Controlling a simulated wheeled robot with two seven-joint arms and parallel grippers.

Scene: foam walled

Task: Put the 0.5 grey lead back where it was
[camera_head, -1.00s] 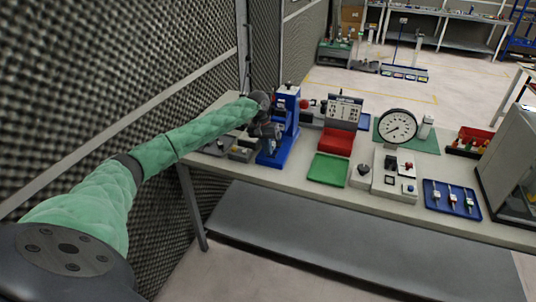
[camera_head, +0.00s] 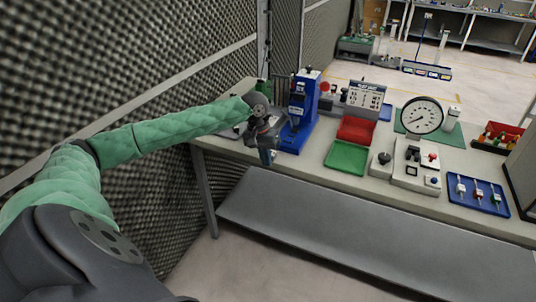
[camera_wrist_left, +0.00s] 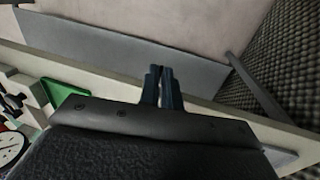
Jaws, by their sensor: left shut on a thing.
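My left gripper (camera_head: 266,157) is at the front edge of the bench, left of the blue press and pointing down. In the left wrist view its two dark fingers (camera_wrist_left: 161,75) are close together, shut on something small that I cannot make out. I cannot pick out the 0.5 grey lead for certain in either view. A blue tray (camera_head: 484,206) at the right of the bench holds three small pale pieces with coloured parts. My right gripper is not in view.
The blue press (camera_head: 301,105) stands right of my gripper. A red bin (camera_head: 356,131), a green tray (camera_head: 346,157), a dial gauge (camera_head: 422,115) and a switch box (camera_head: 411,175) follow to the right. A grey shelf (camera_head: 370,225) lies below the bench. A foam wall (camera_head: 130,60) bounds the left.

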